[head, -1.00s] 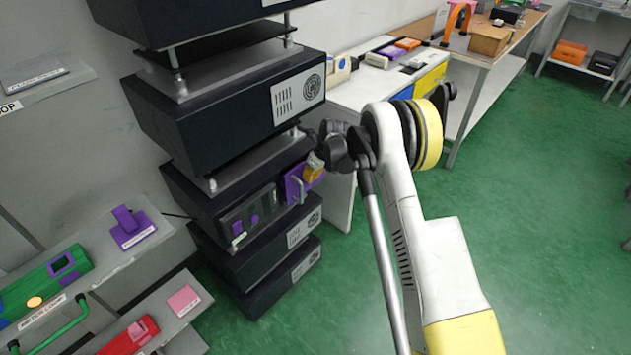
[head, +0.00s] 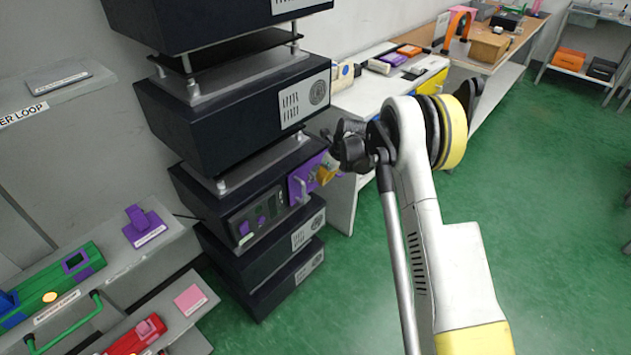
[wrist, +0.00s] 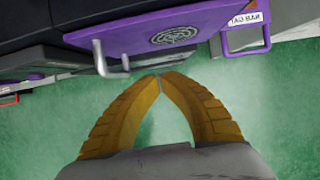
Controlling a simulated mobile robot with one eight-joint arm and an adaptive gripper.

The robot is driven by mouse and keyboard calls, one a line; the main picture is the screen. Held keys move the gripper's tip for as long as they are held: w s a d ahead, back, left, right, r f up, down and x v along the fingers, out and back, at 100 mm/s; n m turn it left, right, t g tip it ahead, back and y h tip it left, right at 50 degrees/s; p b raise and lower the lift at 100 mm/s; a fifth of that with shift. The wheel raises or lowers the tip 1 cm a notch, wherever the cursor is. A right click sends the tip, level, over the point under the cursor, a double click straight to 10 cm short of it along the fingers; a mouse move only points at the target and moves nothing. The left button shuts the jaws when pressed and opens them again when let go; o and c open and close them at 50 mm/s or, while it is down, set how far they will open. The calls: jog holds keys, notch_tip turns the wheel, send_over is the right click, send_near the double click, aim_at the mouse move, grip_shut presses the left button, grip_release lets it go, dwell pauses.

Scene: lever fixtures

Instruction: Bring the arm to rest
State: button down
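My gripper (wrist: 159,77) shows in the wrist view as two yellow ridged fingers whose tips meet, with nothing between them. Just beyond the tips is a purple panel (wrist: 205,25) with a round dark vent and a bent grey handle (wrist: 99,58) at its left. The fingertips lie to the right of the handle and do not grip it. In the head view my arm reaches toward the purple panel (head: 300,182) on the black rack (head: 228,205). There my gripper (head: 325,172) is small and partly hidden by my wrist.
A white bench (head: 372,97) stands behind my arm, with a wooden-topped table (head: 480,50) beyond it. At left, grey shelves carry a green fixture (head: 50,285), a purple lever block (head: 143,228) and a red fixture (head: 135,337). Green floor (head: 560,200) is open at right.

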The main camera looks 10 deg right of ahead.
jog(key=s+r+n+p, duration=0.1)
jog(key=s+r+n, duration=0.4)
jog(key=r, duration=0.4)
jog(key=s+r+n+t+h, duration=0.1)
jog(key=s+r+n, duration=0.3)
jog(key=s+r, duration=0.45)
jog(key=s+r+n+p, duration=0.1)
jog(key=s+r+n, duration=0.35)
jog(key=r, duration=0.65)
jog(key=s+r+n+t+h, duration=0.1)
jog(key=s+n+t, duration=0.1)
jog(key=s+n, duration=1.3)
jog(key=s, duration=0.8)
jog(key=shift+s+a+h, duration=0.25)
jog(key=shift+s+h, duration=0.05)
jog(key=shift+s, duration=0.1)
jog(key=shift+t, duration=0.3)
